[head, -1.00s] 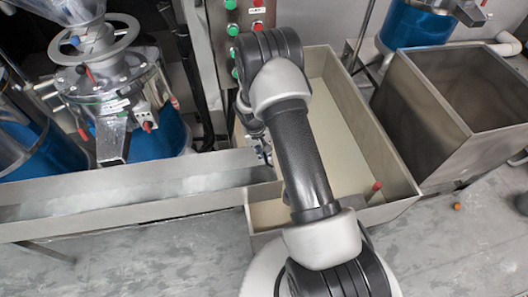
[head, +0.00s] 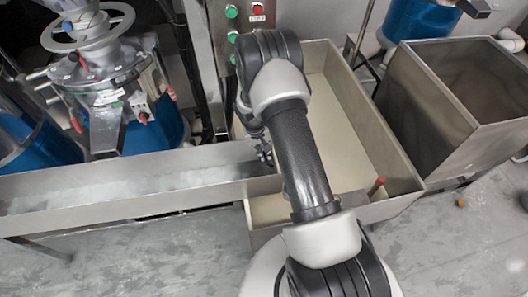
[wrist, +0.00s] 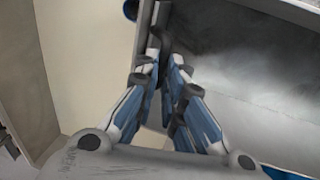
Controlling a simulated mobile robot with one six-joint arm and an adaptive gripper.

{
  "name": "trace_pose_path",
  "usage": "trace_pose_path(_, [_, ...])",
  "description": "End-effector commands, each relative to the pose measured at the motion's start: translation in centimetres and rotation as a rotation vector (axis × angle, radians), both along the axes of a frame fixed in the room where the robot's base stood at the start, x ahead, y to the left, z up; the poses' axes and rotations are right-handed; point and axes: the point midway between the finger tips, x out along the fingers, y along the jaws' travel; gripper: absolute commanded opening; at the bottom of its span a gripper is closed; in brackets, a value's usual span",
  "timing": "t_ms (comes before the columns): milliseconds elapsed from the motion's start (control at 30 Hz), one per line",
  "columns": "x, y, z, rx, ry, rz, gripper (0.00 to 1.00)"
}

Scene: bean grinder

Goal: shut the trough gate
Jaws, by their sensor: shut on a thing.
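The long metal trough (head: 100,208) runs across the left and middle of the head view, with pale material along its floor. Its right end meets a beige bin (head: 345,120). In the wrist view the trough (wrist: 240,70) is on the right and the bin (wrist: 95,60) on the left. My gripper (wrist: 167,64) is at the border between them, its two fingers close together on the trough gate (wrist: 148,20), which shows as a narrow upright grey edge. The fingers hide the gripped part. In the head view my arm hides most of the gate, and I cannot tell how far it is shut.
A grinder with a handwheel (head: 105,80) and blue body stands behind the trough. A control panel (head: 245,25) with green and red buttons is behind the bin. An open metal box (head: 455,95) is at right.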

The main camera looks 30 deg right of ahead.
Motion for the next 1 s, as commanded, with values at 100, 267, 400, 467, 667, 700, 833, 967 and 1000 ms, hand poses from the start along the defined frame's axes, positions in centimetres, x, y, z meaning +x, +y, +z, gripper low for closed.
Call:
trace_pose_path(100, [-0.3, 0.1, -0.4, 0.004, 0.005, 0.000, 0.00])
trace_pose_path(267, [-0.4, 0.1, -0.5, 0.004, 0.006, 0.000, 0.15])
trace_pose_path(400, [-0.3, 0.1, -0.4, 0.004, 0.006, 0.000, 0.25])
trace_pose_path(467, [-0.3, 0.1, -0.3, 0.003, 0.006, 0.000, 0.29])
trace_pose_path(667, [-0.2, 0.1, -0.2, 0.002, 0.005, 0.000, 0.30])
trace_pose_path(700, [-0.2, 0.1, -0.2, 0.002, 0.004, 0.000, 0.30])
trace_pose_path(833, [-0.2, 0.1, 0.1, 0.002, 0.003, -0.001, 0.30])
trace_pose_path(967, [-0.2, 0.0, 1.5, 0.002, 0.003, -0.001, 0.30])
trace_pose_path(1000, [-0.2, 0.1, 2.2, 0.002, 0.003, -0.001, 0.30])
